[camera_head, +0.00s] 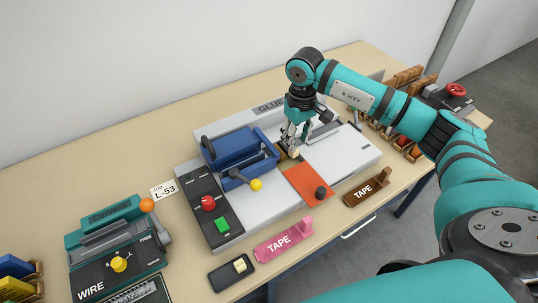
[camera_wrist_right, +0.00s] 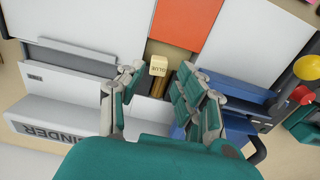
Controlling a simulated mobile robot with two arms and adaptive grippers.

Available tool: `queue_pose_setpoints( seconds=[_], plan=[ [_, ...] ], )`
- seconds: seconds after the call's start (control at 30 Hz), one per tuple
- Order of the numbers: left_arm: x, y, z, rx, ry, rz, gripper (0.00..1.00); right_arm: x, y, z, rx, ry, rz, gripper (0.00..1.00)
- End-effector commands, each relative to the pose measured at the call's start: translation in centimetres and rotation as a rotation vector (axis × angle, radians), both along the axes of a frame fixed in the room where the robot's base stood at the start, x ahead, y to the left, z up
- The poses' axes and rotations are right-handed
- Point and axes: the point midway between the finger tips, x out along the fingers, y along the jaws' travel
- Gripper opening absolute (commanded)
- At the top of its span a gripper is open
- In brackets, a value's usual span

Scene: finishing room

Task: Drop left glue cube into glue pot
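A cream glue cube (camera_wrist_right: 158,66) with lettering on its face shows between and just beyond the fingertips of my right gripper (camera_wrist_right: 161,76) in the wrist view. A gap shows on each side of the cube, so the fingers look open. It is at the narrow brown-lined well (camera_wrist_right: 155,87) between the white plates, which looks like the glue pot; I cannot tell whether it is inside or just above. In the head view my right gripper (camera_head: 291,146) points down there. A second cream cube (camera_head: 240,265) lies in a black tray (camera_head: 218,278). My left gripper is out of view.
The blue clamp (camera_head: 232,147) stands close left of my right gripper, with a yellow-knobbed lever (camera_head: 256,184). An orange plate (camera_head: 305,184) lies in front. Pink (camera_head: 283,239) and brown (camera_head: 367,187) tape holders stand along the front edge. The back left table is clear.

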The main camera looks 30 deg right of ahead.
Motion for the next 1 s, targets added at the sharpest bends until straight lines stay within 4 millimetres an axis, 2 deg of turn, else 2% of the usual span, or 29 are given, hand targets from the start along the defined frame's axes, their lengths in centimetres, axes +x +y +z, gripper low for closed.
queue_pose_setpoints(
  seconds=[0.03, 0.1, 0.33, 0.47, 0.57, 0.8, 1.0],
  plan=[
    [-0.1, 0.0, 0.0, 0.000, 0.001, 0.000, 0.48, 0.0, 0.0, 0.0, 0.000, 0.000, 0.000, 0.44],
    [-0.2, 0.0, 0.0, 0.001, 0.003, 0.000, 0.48, 0.0, 0.0, 0.0, 0.000, 0.000, 0.000, 0.50],
    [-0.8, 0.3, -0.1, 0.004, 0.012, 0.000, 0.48, 0.0, 0.0, 0.0, 0.000, 0.000, 0.000, 0.50],
    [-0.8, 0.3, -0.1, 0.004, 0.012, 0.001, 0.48, 0.1, 0.0, 0.9, -0.001, -0.003, -0.001, 0.50],
    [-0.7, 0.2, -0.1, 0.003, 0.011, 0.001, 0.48, 0.1, -0.1, 2.4, 0.000, -0.005, -0.001, 0.50],
    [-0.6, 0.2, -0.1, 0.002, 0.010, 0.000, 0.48, 0.1, 0.0, 7.6, 0.000, -0.005, 0.000, 0.50],
    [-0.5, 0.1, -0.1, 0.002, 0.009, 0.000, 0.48, 0.1, 0.0, 10.8, 0.000, -0.003, -0.001, 0.50]
  ],
)
